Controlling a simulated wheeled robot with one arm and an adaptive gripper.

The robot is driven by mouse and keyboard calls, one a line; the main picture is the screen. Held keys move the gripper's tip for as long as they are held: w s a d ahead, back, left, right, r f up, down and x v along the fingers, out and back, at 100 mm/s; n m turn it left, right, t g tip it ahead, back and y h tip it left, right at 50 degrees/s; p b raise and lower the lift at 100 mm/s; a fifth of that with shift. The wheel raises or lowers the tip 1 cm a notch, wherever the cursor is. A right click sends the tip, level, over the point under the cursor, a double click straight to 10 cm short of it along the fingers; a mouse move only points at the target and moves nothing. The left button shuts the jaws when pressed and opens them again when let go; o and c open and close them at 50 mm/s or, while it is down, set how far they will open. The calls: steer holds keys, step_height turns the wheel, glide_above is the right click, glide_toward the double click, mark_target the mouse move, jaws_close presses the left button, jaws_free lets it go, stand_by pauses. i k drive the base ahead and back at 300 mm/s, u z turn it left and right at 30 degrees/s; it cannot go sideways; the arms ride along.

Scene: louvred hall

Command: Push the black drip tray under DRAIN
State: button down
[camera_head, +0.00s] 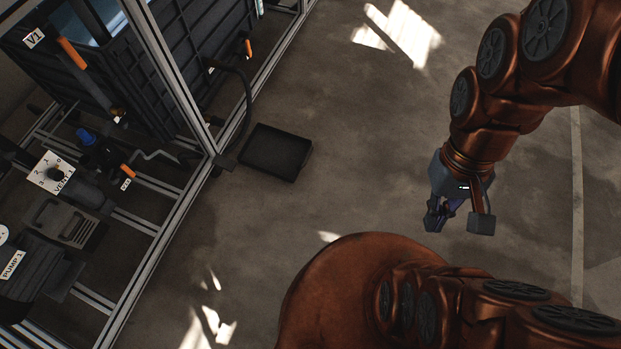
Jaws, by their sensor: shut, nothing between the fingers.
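The black drip tray (276,153) lies flat on the concrete floor, just outside the metal frame of the rig. It looks empty, and its left corner is close to the frame's lower rail. A dark curved hose (246,105) comes out of the frame and bends down to a dark end beside the tray's left side. I cannot read a DRAIN label in this view. My gripper (437,222) is shut and empty, to the right of the tray and well apart from it. The small size of the fingers hides their fine detail.

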mark_target(278, 153)
steer(key=k, duration=0.55)
steer(key=u, duration=1.4)
steer(key=i, duration=0.5)
